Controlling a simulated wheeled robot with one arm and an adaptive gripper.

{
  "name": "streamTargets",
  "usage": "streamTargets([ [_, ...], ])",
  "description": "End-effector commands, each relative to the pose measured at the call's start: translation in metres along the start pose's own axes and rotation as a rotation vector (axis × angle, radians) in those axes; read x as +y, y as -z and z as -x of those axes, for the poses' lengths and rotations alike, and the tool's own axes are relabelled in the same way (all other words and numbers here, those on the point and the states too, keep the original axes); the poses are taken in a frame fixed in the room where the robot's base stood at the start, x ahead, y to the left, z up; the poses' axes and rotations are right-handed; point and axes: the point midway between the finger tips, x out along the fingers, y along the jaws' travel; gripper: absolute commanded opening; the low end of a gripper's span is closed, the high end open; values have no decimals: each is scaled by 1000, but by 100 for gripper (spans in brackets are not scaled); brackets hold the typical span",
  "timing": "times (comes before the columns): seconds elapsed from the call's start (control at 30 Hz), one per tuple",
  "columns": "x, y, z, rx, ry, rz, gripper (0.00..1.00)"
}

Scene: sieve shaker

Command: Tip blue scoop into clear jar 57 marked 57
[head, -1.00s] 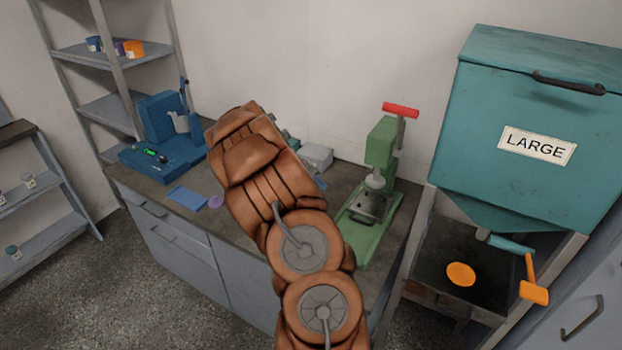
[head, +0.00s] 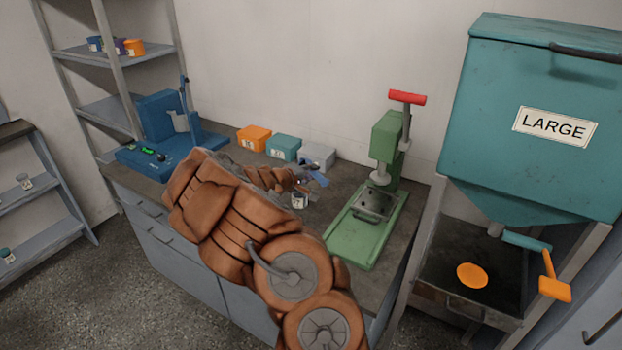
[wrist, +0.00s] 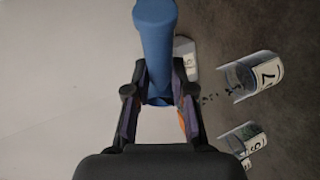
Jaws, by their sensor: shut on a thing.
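My gripper (wrist: 158,105) is shut on the blue scoop (wrist: 155,40), which shows between its fingers in the wrist view. Part of the scoop (head: 318,178) also shows in the head view, above the bench near a small jar. Clear jar 57 (wrist: 272,73) appears sideways at the right of the wrist view, its mouth towards the scoop. Dark grains (wrist: 210,97) hang in the air between the scoop and the mouth of jar 57. The scoop's bowl and what it holds are hidden. In the head view my arm hides most of the gripper.
Another clear jar (wrist: 245,138) stands beside jar 57, with part of a further one at its edge. Orange (head: 254,138), teal (head: 284,148) and grey (head: 316,156) boxes line the wall. A green press (head: 368,225) stands to the right, a blue machine (head: 160,150) to the left.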

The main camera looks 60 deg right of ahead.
Motion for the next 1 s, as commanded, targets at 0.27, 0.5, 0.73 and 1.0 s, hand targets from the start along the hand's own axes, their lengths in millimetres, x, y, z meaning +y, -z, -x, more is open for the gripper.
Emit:
streamTargets([
  [0.27,-4,0,-1,0,-64,25,0],
  [0.5,-5,0,0,0,-117,47,0],
  [0.73,-7,0,0,1,-168,69,0],
  [1.0,-9,0,1,0,-232,96,0],
])
